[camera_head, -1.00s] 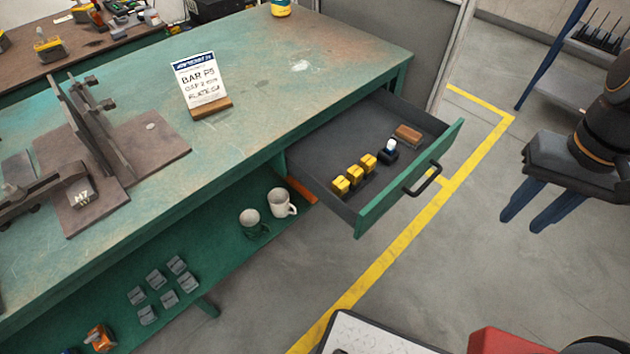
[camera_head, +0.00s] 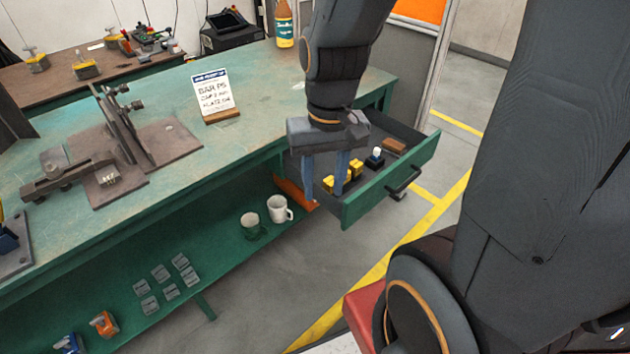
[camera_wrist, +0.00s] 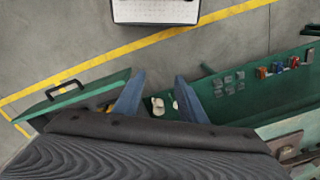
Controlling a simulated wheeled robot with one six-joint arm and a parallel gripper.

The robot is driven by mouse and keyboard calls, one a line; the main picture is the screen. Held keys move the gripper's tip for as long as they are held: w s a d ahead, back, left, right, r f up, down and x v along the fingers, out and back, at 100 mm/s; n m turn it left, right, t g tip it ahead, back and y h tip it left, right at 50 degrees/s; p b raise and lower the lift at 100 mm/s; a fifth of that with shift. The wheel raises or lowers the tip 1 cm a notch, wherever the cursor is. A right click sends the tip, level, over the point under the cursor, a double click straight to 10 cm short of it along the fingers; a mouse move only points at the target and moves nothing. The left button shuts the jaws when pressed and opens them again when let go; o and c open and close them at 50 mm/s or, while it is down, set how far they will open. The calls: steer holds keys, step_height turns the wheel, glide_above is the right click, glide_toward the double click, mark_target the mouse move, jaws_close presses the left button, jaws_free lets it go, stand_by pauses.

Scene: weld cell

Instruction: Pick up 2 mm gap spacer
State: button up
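My gripper (camera_head: 324,195) hangs fingers-down over the near part of the open drawer (camera_head: 392,186). Its two blue fingers are apart, with nothing seen held between them. In the wrist view the gripper (camera_wrist: 158,100) also shows its fingers spread. Small yellow blocks (camera_head: 356,169) sit in the drawer, beside and partly behind the fingers; one is partly hidden. No marking on them is legible, so I cannot tell which thing is the 2 mm gap spacer. Several small grey blocks (camera_head: 161,272) lie on the lower shelf.
A dark piece with a white top (camera_head: 376,154) and a brown block (camera_head: 394,146) lie further back in the drawer. A sign (camera_head: 213,92) and a steel fixture (camera_head: 125,130) stand on the green bench (camera_head: 255,130). Two mugs (camera_head: 277,209) stand on the shelf below.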

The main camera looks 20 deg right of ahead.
steer(key=w+d+f+m+t+y, duration=0.1)
steer(key=w+d+f+m, duration=0.2)
steer(key=w+m, duration=0.4)
steer(key=w+d+f+m+t+y, duration=0.1)
steer(key=w+d+f+m, duration=0.1)
steer(key=w+f+m, duration=0.45)
steer(key=w+d+f+m, duration=0.2)
steer(key=d+m, duration=0.2)
steer(key=m, duration=0.1)
steer(key=w+d+f+m+t+b, duration=0.1)
steer(key=w+d+f+m, duration=0.1)
steer(key=m, duration=0.4)
steer(key=w+d+f+m+t+b, duration=0.1)
steer(key=w+d+f+m, duration=0.1)
steer(key=d+m, duration=0.4)
steer(key=shift+w+d+f+h, duration=0.4)
steer(key=shift+d+f, duration=0.05)
steer(key=shift+f, duration=0.25)
steer(key=shift+b+x, duration=0.8)
steer(key=shift+x, duration=2)
steer(key=shift+s+a, duration=0.1)
steer(key=c, duration=0.8)
